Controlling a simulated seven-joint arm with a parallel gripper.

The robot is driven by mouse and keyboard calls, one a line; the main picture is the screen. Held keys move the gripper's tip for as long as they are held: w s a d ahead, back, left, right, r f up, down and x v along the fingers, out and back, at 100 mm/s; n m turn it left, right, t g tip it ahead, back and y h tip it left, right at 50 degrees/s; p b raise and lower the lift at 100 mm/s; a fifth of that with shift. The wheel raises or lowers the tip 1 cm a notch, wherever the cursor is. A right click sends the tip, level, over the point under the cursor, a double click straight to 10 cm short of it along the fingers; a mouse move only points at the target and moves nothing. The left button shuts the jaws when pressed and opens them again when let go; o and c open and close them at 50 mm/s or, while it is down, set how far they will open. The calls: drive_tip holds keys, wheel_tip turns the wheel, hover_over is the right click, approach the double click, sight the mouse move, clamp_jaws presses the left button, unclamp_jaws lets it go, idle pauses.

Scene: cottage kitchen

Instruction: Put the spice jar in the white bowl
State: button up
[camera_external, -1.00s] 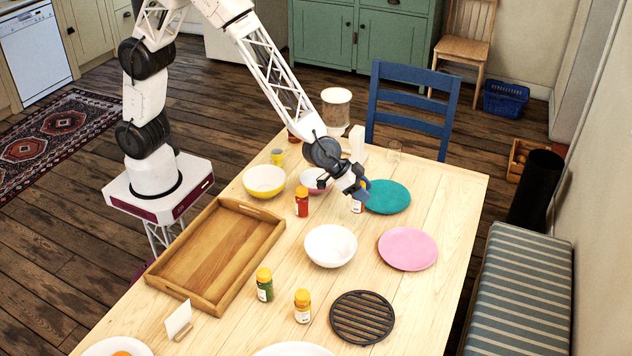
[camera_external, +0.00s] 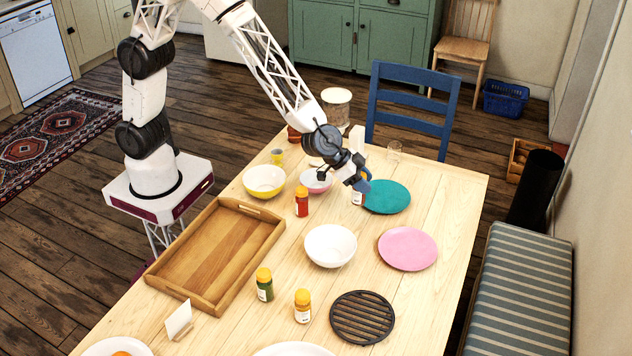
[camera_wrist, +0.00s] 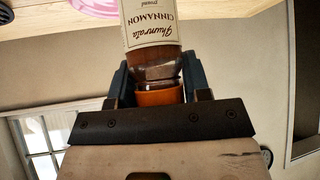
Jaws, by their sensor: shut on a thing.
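My gripper (camera_external: 360,183) is at the far side of the table, behind the white bowl and beside the teal plate. It is shut on a spice jar (camera_external: 358,199), mostly hidden by the fingers in the external view. In the wrist view the jar (camera_wrist: 153,45) has a cream cinnamon label, brown contents and an orange cap between the fingers (camera_wrist: 158,88). I cannot tell whether its base clears the table. The white bowl (camera_external: 330,257) stands mid-table, nearer the camera than my gripper, and looks empty.
A red jar (camera_external: 301,203) stands between my gripper and the wooden tray (camera_external: 216,305). A pink bowl (camera_external: 314,187) and the teal plate (camera_external: 390,197) flank my gripper. A pink plate (camera_external: 408,250) lies right of the white bowl. Green (camera_external: 264,288) and orange-capped (camera_external: 302,310) jars stand nearer.

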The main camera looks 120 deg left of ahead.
drive_tip(key=shift+d, duration=0.15)
drive_tip(key=s+d+r, duration=0.1)
drive_tip(key=s+d, duration=0.1)
drive_tip(key=d, duration=1.4)
drive_tip(key=shift+m, duration=0.3)
drive_tip(key=shift+f, duration=2.85)
drive_tip(key=shift+f, duration=2.1)
drive_tip(key=shift+f, duration=0.15)
drive_tip(key=o, duration=1.1)
drive_tip(key=shift+c, duration=0.2)
